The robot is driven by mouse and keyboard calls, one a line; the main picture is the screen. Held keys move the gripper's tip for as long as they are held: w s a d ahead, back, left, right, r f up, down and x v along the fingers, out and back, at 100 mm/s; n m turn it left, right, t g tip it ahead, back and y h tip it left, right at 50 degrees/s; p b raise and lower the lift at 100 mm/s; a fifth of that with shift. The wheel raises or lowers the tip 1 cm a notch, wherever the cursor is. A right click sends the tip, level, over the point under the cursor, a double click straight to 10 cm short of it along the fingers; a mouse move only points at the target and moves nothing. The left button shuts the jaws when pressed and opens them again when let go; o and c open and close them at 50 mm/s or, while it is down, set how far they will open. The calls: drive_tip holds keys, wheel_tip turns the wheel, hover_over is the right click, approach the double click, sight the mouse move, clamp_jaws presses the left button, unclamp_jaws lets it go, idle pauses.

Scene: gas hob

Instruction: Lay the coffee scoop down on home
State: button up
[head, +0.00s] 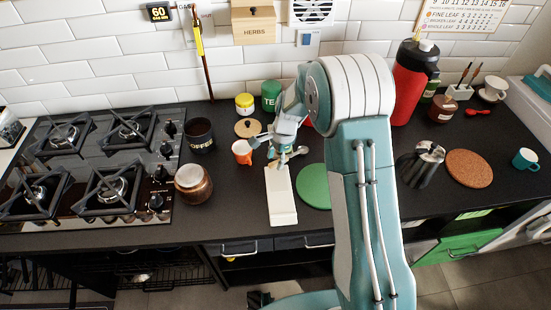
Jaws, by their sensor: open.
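My gripper (268,148) is open over the counter, beside the orange mug and near the far end of a white rectangular board (282,210). A small pale tan piece (300,151), perhaps the bowl of the coffee scoop, shows just right of the gripper near that end of the board. The gripper and wrist hide part of this spot, so I cannot tell whether the piece touches the board or the fingers. No place marked "home" can be read.
A copper jar (193,184) and a dark coffee canister (201,135) stand by the gas hob (92,165). A metal pot (422,165) stands right of my arm.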

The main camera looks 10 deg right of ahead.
drive_tip(key=v, duration=1.1)
drive_tip(key=shift+r, duration=0.4)
drive_tip(key=shift+w, duration=0.1)
drive_tip(key=s+d+r+n+t+h, duration=0.1)
drive_tip(key=s+d+r+n+t, duration=0.15)
drive_tip(key=s+r, duration=0.45)
drive_tip(key=s+d+r+n+t, duration=0.1)
drive_tip(key=s+r+n, duration=0.3)
drive_tip(key=s+r, duration=0.25)
drive_tip(key=s+d+r+n+t+h, duration=0.1)
drive_tip(key=s+n, duration=0.5)
drive_tip(key=s, duration=0.9)
drive_tip(key=shift+s+d+r+t+h, duration=0.35)
drive_tip(key=shift+d+r+t, duration=0.35)
drive_tip(key=shift+d+t, duration=0.45)
